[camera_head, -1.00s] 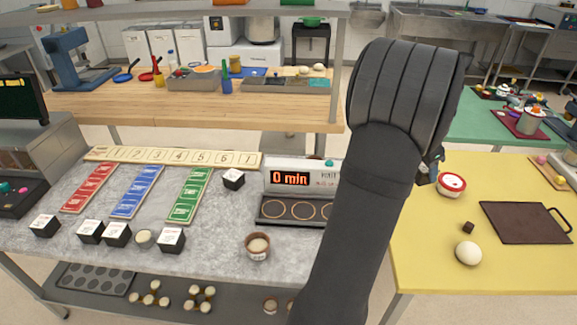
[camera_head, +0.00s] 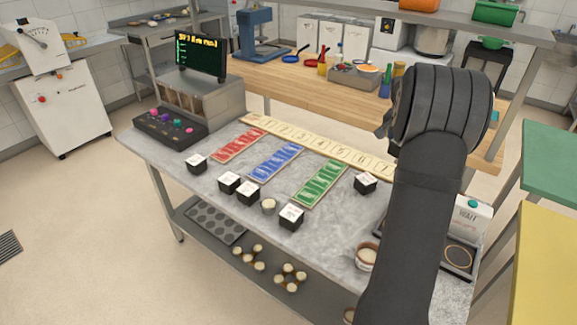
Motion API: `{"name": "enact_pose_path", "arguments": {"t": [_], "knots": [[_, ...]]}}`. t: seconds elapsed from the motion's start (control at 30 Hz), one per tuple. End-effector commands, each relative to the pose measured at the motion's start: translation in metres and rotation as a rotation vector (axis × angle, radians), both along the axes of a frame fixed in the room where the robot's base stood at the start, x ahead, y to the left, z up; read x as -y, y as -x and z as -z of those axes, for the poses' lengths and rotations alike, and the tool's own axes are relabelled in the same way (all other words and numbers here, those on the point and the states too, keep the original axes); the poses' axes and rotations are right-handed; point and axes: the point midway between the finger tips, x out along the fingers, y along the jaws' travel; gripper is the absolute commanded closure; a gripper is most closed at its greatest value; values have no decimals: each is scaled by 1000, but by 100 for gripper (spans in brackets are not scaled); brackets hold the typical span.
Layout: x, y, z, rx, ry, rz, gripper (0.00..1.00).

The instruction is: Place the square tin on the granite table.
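The granite table (camera_head: 335,236) is the grey speckled top in the middle of the view. I cannot pick out a square tin with certainty. Several small black boxes with white tops stand on the granite, one of them (camera_head: 291,217) near its front edge. My gripper (camera_head: 383,124) shows only as a dark bit at the left side of my raised wrist. My arm hides its fingers and anything in them. My forearm crosses in front of the right part of the granite table.
Red (camera_head: 238,145), blue (camera_head: 274,160) and green (camera_head: 320,183) strips and a long numbered board (camera_head: 315,145) lie on the granite. A brown-rimmed cup (camera_head: 367,256) and a timer unit (camera_head: 470,222) are at the right. Bare granite lies around the front middle.

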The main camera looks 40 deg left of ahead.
Motion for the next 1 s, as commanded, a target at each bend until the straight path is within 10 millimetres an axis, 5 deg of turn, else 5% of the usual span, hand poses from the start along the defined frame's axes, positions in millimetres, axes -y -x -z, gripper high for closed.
{"name": "enact_pose_path", "arguments": {"t": [0.1,0.37,0.6,0.8,1.0], "knots": [[-70,13,0,2,0,-129,74],[-204,61,1,6,-2,-390,74],[-317,129,1,11,-4,-628,74],[-392,191,2,16,-5,-801,74],[-430,231,2,18,-7,-899,74]]}}
